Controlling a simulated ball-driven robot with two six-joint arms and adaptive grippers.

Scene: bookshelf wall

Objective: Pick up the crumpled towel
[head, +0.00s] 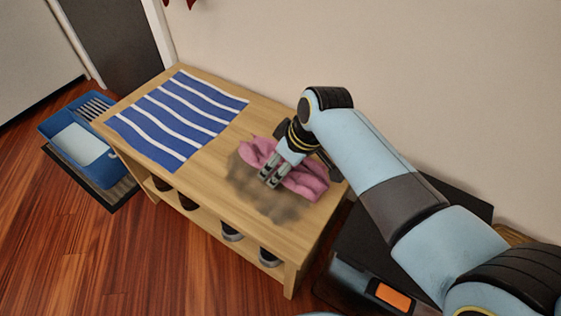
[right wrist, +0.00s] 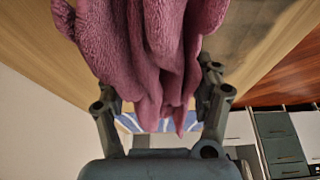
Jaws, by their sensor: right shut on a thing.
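The crumpled pink towel (head: 308,184) is bunched at the right end of the wooden bench top (head: 215,165). It also fills the upper middle of the right wrist view (right wrist: 150,45), hanging in folds between the fingers. My right gripper (head: 269,179) reaches down over the towel from the right and is shut on it. A dark, blurry patch on the bench surrounds the towel's near side. Whether the towel is clear of the wood is hard to tell. My left gripper is not in view.
A blue and white striped cloth (head: 175,118) lies flat on the bench's left part. Shoes (head: 231,231) stand on the shelf below. A blue bin (head: 108,168) stands left of the bench on a dark mat. A dark box (head: 345,235) stands at right. The wall is close behind.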

